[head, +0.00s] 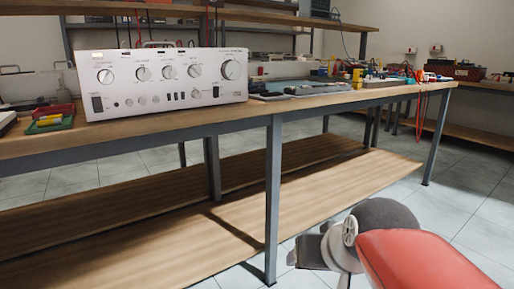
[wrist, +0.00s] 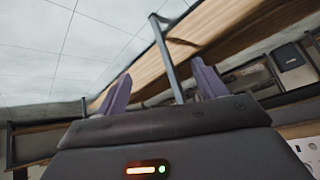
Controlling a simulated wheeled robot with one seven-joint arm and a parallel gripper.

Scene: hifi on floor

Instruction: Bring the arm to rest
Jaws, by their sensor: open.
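My gripper (wrist: 163,84) shows in the wrist view with its two purple-grey fingers spread apart and nothing between them. Beyond the fingers are a grey table leg and a wooden lower shelf, seen tilted. In the head view, my arm is at the bottom right, with a red link and a grey joint, in front of the workbench (head: 220,122). The gripper's fingertips cannot be made out there.
A white amplifier (head: 160,82) stands on the workbench, with a green tray (head: 50,124) to its left. Several tools and small parts lie farther right. The wooden lower shelf (head: 300,185) is bare. Tiled floor (head: 470,195) is open at the right.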

